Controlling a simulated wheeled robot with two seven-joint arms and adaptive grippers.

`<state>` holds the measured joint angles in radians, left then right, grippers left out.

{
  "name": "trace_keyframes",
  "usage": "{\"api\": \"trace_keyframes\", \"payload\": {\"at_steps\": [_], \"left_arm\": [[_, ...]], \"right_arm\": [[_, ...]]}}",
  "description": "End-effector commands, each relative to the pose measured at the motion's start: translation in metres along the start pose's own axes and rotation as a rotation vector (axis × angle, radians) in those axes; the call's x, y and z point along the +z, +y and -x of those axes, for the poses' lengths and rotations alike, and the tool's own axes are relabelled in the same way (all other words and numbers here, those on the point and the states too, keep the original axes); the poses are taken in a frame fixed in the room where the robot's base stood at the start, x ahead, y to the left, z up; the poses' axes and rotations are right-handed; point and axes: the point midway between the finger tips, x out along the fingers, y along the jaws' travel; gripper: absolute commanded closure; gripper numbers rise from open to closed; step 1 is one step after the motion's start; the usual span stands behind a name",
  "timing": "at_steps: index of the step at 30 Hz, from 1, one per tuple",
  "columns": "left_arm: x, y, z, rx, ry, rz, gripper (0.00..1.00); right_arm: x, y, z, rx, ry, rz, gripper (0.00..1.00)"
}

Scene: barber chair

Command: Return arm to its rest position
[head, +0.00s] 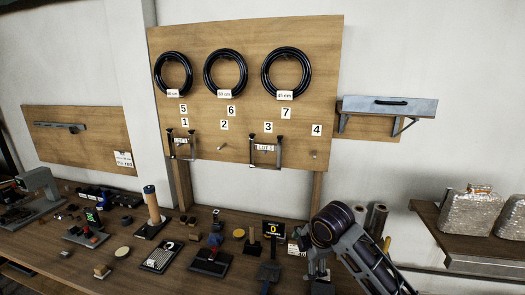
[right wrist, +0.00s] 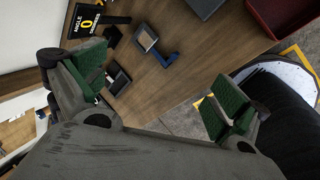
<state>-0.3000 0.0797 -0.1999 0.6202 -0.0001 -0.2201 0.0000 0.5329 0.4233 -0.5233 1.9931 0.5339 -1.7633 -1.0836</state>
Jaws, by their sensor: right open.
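My right arm (head: 365,255) comes in at the lower right of the head view and stands in front of the workbench. My right gripper (right wrist: 157,88) is open in the right wrist view. Its two green-padded fingers are wide apart, with nothing between them. Beyond the fingers I see the wooden bench top (right wrist: 165,105) and the floor past its edge. In the head view the gripper's fingertips cannot be made out clearly. My left arm and left gripper are not in view.
The bench (head: 205,225) holds several small tools and fixtures. An angle display (head: 273,230) stands near my right arm. A pegboard (head: 240,60) with black hose coils is behind. A red tray (right wrist: 280,15) shows in the wrist view.

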Motion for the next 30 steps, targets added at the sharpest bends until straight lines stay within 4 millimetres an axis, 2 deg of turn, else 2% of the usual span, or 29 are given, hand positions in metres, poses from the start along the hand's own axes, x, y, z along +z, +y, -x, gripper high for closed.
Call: {"api": "trace_keyframes", "payload": {"at_steps": [13,30], "left_arm": [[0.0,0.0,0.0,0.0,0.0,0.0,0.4],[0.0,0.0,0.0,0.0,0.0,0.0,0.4]], "right_arm": [[-0.015,-0.063,-0.028,-0.015,0.05,-0.317,0.02],[-0.013,-0.145,-0.045,-0.045,0.05,-0.76,0.02]]}}
